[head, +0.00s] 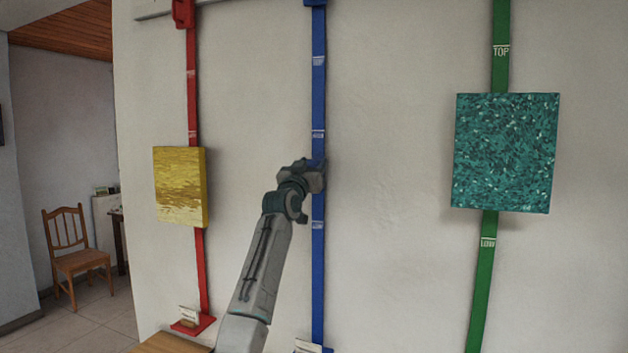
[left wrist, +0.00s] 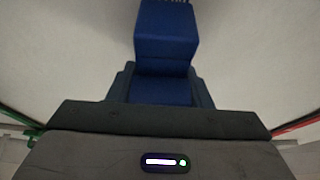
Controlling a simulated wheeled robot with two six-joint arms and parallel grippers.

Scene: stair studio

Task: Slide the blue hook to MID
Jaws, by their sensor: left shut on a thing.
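The blue rail (head: 318,280) runs straight up the wall in the middle of the head view. It has pale label marks, too small to read surely: an upper one, a middle one (head: 318,134) and a lower one (head: 317,225). My left gripper (head: 317,175) is at this rail, between the middle and lower marks and a little nearer the middle one. It is shut on the blue hook, which it hides in the head view. In the left wrist view blue hook parts (left wrist: 163,88) fill the space between the fingers. My right gripper is not in view.
A yellow picture (head: 180,186) hangs on the red rail (head: 192,105) at left. A teal picture (head: 506,152) hangs on the green rail (head: 482,285) at right. The wall beside the blue rail is bare. A wooden chair (head: 75,258) stands far left.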

